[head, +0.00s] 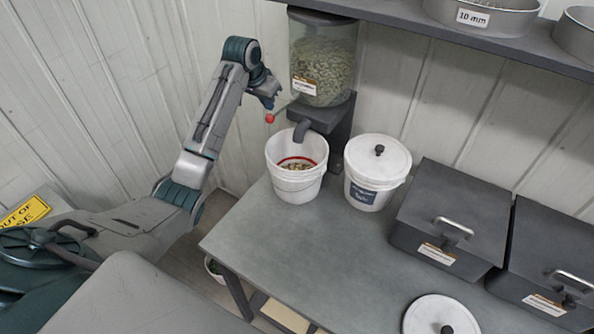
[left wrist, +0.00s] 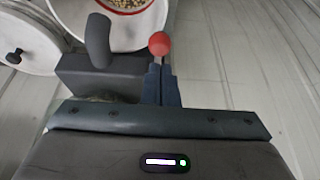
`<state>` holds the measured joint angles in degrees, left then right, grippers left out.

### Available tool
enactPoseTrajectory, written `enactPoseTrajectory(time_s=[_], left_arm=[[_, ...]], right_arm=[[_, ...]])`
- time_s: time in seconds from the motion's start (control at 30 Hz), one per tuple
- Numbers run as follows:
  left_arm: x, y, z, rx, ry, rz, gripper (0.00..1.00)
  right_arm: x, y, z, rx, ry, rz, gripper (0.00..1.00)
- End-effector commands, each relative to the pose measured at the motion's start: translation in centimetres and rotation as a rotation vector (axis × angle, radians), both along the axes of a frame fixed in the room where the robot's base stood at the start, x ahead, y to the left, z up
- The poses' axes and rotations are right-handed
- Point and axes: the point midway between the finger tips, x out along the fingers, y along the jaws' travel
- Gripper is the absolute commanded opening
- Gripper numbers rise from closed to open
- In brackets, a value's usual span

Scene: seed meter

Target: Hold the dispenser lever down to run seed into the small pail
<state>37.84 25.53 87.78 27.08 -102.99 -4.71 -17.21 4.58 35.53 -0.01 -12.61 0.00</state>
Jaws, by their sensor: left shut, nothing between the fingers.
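The dispenser (head: 322,62) is a clear hopper of pale seed on a dark bracket, with a curved spout (head: 302,130). Its lever ends in a red ball (head: 269,118), which also shows in the left wrist view (left wrist: 159,43). The small white pail (head: 296,182) stands under the spout, with some seed inside and a red ring line on its inner wall. My left gripper (head: 272,101) is shut and empty, its fingertips right by the red ball; in the left wrist view the fingers (left wrist: 160,80) line up just below the ball. Whether they touch cannot be told. My right gripper is not in view.
A lidded white bucket (head: 376,180) stands right of the pail. Dark lidded bins (head: 450,215) fill the table's right side, and a white lid (head: 440,316) is at the front. A shelf with metal pans (head: 485,15) hangs above. The table's (head: 300,245) front left is clear.

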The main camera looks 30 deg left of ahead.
Motion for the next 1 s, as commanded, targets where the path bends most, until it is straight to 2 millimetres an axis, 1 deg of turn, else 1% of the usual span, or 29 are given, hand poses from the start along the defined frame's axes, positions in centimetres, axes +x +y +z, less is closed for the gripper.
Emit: enactPoseTrajectory(time_s=[1.0], left_arm=[[0.0, 0.0, -5.1, -0.001, 0.001, 0.0, 0.0]], right_arm=[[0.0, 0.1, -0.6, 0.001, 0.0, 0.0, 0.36]])
